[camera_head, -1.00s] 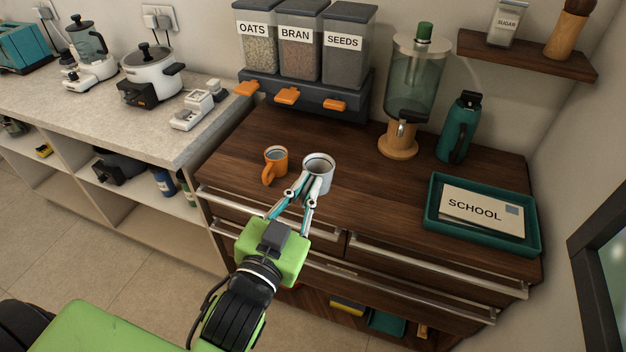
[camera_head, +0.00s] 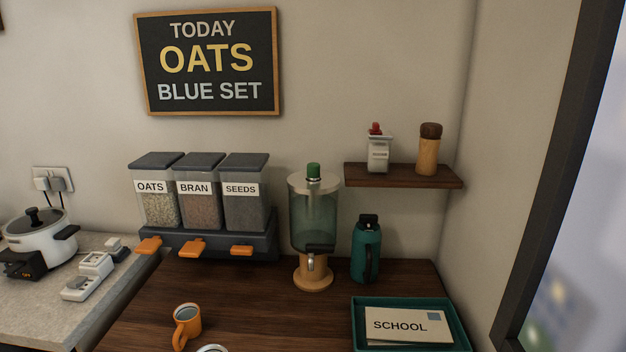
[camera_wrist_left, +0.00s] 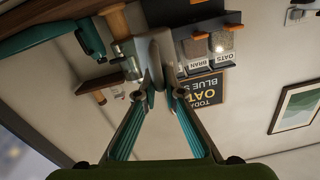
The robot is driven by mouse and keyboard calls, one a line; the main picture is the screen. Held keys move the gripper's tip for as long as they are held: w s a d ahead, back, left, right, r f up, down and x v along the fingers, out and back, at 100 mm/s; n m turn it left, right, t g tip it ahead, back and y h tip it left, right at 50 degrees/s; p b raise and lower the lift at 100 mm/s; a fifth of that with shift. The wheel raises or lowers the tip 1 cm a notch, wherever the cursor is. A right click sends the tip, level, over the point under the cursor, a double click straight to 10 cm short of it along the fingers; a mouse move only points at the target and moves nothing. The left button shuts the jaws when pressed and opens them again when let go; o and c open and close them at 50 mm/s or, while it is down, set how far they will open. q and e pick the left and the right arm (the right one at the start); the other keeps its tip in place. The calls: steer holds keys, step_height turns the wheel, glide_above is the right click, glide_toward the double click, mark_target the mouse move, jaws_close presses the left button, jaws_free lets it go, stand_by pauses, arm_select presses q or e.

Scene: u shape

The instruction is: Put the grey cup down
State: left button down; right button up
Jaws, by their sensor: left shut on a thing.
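The grey cup (camera_head: 212,348) shows only as a bit of its rim at the bottom edge of the head view. The rest of it is cut off, so I cannot tell there whether it touches the counter. In the left wrist view my left gripper (camera_wrist_left: 160,85) is shut on the grey cup, a pale grey shape (camera_wrist_left: 146,52) at the fingertips. The head view does not show my left gripper. My right gripper is in neither view.
An orange mug (camera_head: 187,322) stands just left of the grey cup on the dark wooden counter (camera_head: 270,310). Behind are the cereal dispensers (camera_head: 200,190), a drink dispenser (camera_head: 315,225) and a teal bottle (camera_head: 367,250). A teal tray (camera_head: 358,325) lies at right.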

arm_select(q)
steer(key=s, duration=0.2)
steer(key=s+f, duration=0.1)
steer(key=s, duration=0.1)
steer(key=shift+s+a+f, duration=0.1)
steer(key=shift+s, duration=0.3)
steer(key=w+d+r, duration=0.3)
steer(key=w+r, duration=0.3)
steer(key=w, duration=0.2)
steer(key=shift+w+r+h, duration=0.2)
steer(key=shift+h, duration=0.1)
